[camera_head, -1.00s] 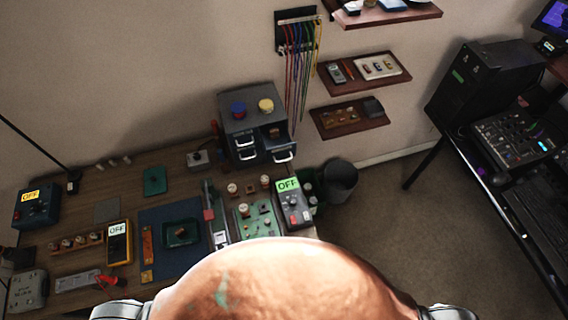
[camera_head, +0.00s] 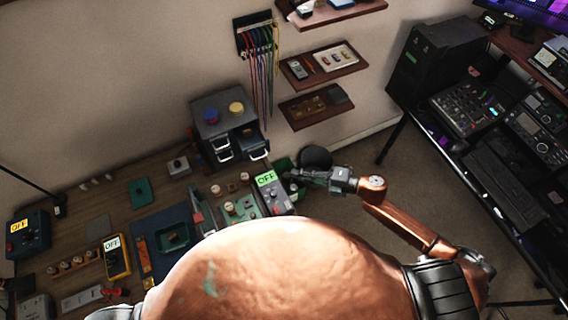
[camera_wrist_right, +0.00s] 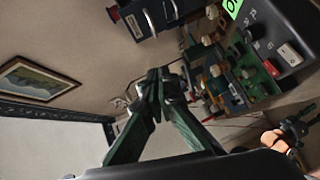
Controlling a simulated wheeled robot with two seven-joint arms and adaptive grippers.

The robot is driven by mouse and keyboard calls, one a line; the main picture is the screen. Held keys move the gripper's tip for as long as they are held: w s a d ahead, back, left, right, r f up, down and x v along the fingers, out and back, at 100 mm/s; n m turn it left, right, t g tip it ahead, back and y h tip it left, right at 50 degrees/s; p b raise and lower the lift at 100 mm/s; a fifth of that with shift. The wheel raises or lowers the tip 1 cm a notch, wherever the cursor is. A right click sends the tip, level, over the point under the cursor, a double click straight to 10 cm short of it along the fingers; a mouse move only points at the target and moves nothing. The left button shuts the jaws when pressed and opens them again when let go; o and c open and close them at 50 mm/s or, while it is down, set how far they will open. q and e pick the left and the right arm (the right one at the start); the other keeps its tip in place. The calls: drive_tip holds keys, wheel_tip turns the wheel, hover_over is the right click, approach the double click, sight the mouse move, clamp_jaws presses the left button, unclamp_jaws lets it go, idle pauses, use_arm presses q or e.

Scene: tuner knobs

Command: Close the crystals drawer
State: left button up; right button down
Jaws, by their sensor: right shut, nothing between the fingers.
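A dark grey drawer cabinet (camera_head: 212,103) stands at the back right of the workbench, with several silver-handled drawers. Its right-hand drawer (camera_head: 259,154) looks pulled out, with something brown inside. The labels are too small to read, so I cannot tell which drawer is crystals. Part of the cabinet (camera_wrist_right: 150,18) also shows at the top of the right wrist view. My right gripper (camera_head: 296,174) is shut and empty, to the right of and in front of the cabinet, apart from it. Its green fingers meet in the right wrist view (camera_wrist_right: 158,78). My left gripper is out of view.
A blue and a yellow round thing sit on the cabinet top. A grey box with an OFF display (camera_head: 272,193) and a green circuit board (camera_head: 240,208) lie in front. A dark bin (camera_head: 316,157) stands right of the bench. Wall shelves (camera_head: 318,106) hang behind.

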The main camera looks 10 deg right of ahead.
drive_tip(key=w+a+f+p, duration=0.2)
drive_tip(key=w+a+p, duration=0.1)
drive_tip(key=w+a, duration=0.4)
drive_tip(key=x, duration=0.2)
drive_tip(key=shift+a, duration=0.35)
